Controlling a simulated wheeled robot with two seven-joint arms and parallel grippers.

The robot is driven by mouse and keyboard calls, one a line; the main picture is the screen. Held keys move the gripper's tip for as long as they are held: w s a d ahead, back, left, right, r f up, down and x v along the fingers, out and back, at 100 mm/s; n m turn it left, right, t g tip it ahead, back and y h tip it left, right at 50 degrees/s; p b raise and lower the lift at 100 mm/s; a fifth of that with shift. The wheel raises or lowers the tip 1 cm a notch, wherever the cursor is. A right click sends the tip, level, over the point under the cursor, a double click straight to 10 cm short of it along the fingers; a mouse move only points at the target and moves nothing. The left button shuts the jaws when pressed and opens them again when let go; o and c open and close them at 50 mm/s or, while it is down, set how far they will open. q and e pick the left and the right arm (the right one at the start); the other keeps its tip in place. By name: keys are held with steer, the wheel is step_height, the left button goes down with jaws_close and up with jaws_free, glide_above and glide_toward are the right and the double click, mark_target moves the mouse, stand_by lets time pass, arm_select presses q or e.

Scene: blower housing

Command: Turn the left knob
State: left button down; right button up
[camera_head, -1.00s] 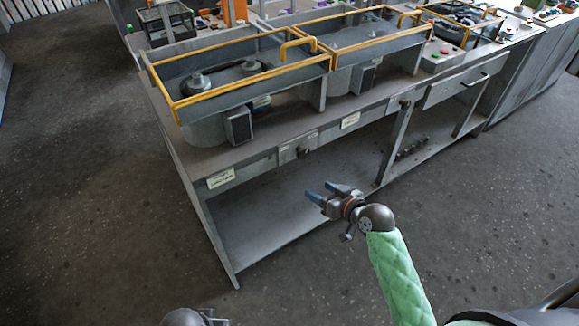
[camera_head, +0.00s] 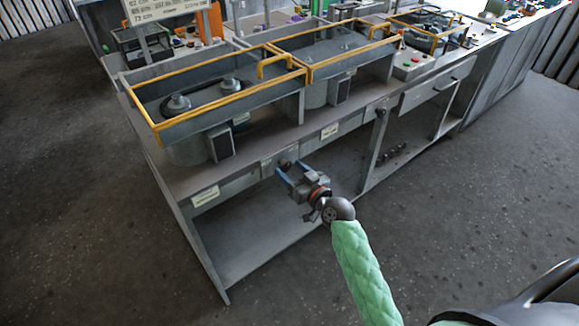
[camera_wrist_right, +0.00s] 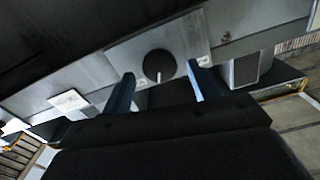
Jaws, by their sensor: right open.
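The left knob (camera_head: 285,164) is a dark round knob on the front panel of the grey workbench (camera_head: 240,183), below the left yellow-railed unit. In the right wrist view the knob (camera_wrist_right: 158,65) shows a light pointer mark, and it sits between and beyond the two blue fingertips. My right gripper (camera_head: 292,170) is open in front of the panel, its fingers pointing at the knob; it also shows in the right wrist view (camera_wrist_right: 163,82). I cannot tell whether a finger touches the knob. A second knob (camera_head: 381,112) is farther right on the panel. My left gripper is not in view.
Yellow rails (camera_head: 222,97) edge the metal units on the bench top. White labels (camera_head: 205,196) flank the knob on the panel. A lower shelf (camera_head: 240,240) lies below it. A drawer (camera_head: 430,95) is at right. The floor in front is clear.

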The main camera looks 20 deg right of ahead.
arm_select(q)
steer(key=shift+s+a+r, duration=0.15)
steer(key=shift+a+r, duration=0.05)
arm_select(e)
steer(key=shift+w+a, duration=0.2)
steer(key=shift+w, duration=0.4)
steer(key=c, duration=1)
steer(key=shift+o, duration=0.2)
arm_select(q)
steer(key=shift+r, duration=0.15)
